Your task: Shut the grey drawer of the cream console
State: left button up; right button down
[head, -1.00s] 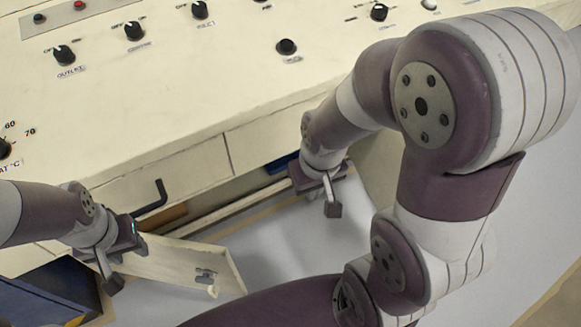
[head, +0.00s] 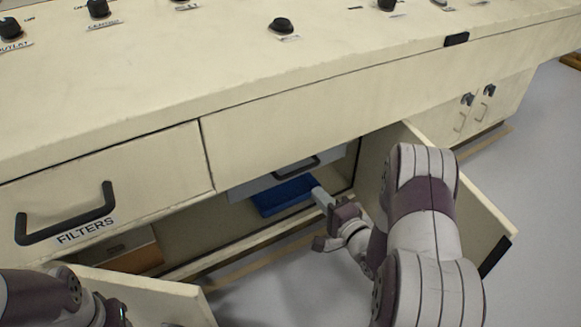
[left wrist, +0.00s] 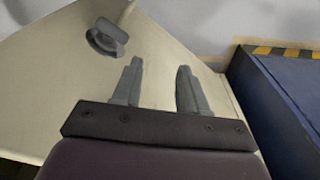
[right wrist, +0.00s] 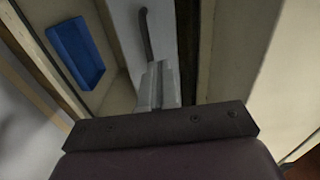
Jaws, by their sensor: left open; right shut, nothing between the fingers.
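The cream console (head: 310,112) fills much of the head view, with its lower cabinet open. The grey drawer (head: 265,183) shows inside under the top, with a dark bar handle (head: 297,168). How far it stands out is unclear. In the right wrist view the drawer's grey front (right wrist: 126,22) and handle (right wrist: 146,35) lie just beyond the fingers. My right gripper (head: 320,196) is shut and empty, just below and right of the handle; contact is unclear. My left gripper (left wrist: 160,85) is open beside the left cabinet door (left wrist: 60,75); its fingers are out of the head view.
A blue bin (head: 285,196) sits below the grey drawer. The open right door (head: 462,190) stands right of my right arm, the left door (head: 150,290) at lower left. A FILTERS drawer (head: 150,165) is above. A blue box (left wrist: 285,100) stands right in the left wrist view.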

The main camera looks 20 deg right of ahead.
jog(key=w+b, duration=0.2)
jog(key=w, duration=0.2)
jog(key=w+a+b, duration=0.1)
jog(key=w+b, duration=0.2)
jog(key=w, duration=0.2)
jog(key=w+a+b, duration=0.1)
jog(key=w+b, duration=0.1)
jog(key=w, duration=0.2)
jog(key=shift+w+a+r+b, duration=0.1)
jog(key=shift+w+r+b, duration=0.15)
jog(key=shift+b, duration=0.15)
jog(key=shift+w+r, duration=0.1)
jog(key=shift+w, duration=0.1)
jog(key=w+p, duration=0.1)
jog(key=w, duration=0.3)
jog(key=w+a, duration=0.1)
jog(key=w, duration=0.3)
jog(key=w+p, duration=0.1)
jog(key=w, duration=0.3)
jog(key=shift+a+p, duration=0.35)
jog(key=shift+r+t, duration=0.3)
jog(key=shift+r, duration=0.05)
